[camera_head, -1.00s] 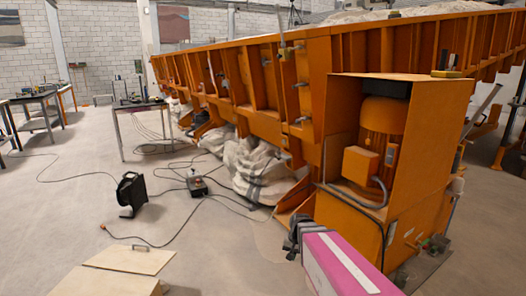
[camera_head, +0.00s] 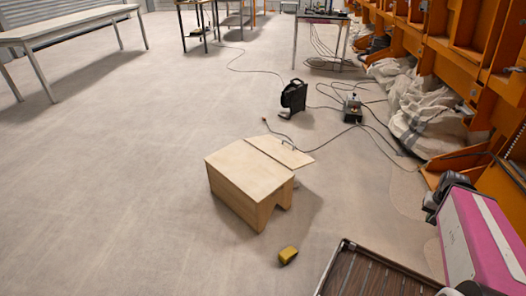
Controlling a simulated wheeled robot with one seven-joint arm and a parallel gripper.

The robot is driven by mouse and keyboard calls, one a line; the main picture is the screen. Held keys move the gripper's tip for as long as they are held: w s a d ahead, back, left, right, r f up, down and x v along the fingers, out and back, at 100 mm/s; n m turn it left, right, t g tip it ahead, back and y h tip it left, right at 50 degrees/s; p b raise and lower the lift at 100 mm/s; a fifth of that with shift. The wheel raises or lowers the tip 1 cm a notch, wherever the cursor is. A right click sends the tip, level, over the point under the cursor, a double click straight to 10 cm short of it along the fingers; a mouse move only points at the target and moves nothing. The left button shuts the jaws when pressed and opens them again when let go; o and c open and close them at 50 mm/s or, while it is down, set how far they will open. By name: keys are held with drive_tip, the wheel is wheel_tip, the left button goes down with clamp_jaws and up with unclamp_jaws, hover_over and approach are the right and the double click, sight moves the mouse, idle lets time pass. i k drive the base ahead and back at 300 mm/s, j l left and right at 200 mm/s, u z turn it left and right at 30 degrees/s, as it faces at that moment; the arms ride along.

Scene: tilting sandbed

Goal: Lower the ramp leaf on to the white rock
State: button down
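A pale wooden box (camera_head: 246,180) stands on the floor near the middle of the view. The space under the leaf is mostly hidden, and I cannot make out a white rock. A dark end piece (camera_head: 437,199) on my pink arm shows at the right, well apart from the leaf. I cannot make out fingers on it.
A yellow block (camera_head: 288,255) lies on the floor in front of the box. A black cable reel (camera_head: 293,97), a small control box (camera_head: 352,109) and loose cables lie beyond. The orange sandbed frame (camera_head: 455,65) and white sacks (camera_head: 425,115) bound the right. The left floor is clear.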

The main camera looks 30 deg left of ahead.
sight(288, 157)
drive_tip(key=u, duration=1.5)
drive_tip(key=z, duration=0.15)
drive_tip(key=i+l, duration=0.25)
drive_tip(key=l, duration=0.15)
drive_tip(key=i+l+z, duration=0.1)
drive_tip(key=l, duration=0.3)
drive_tip(key=i+l+z, duration=0.1)
drive_tip(key=i, duration=0.55)
drive_tip(key=i+l, duration=0.1)
drive_tip(key=i, duration=0.6)
drive_tip(key=l+z, duration=0.05)
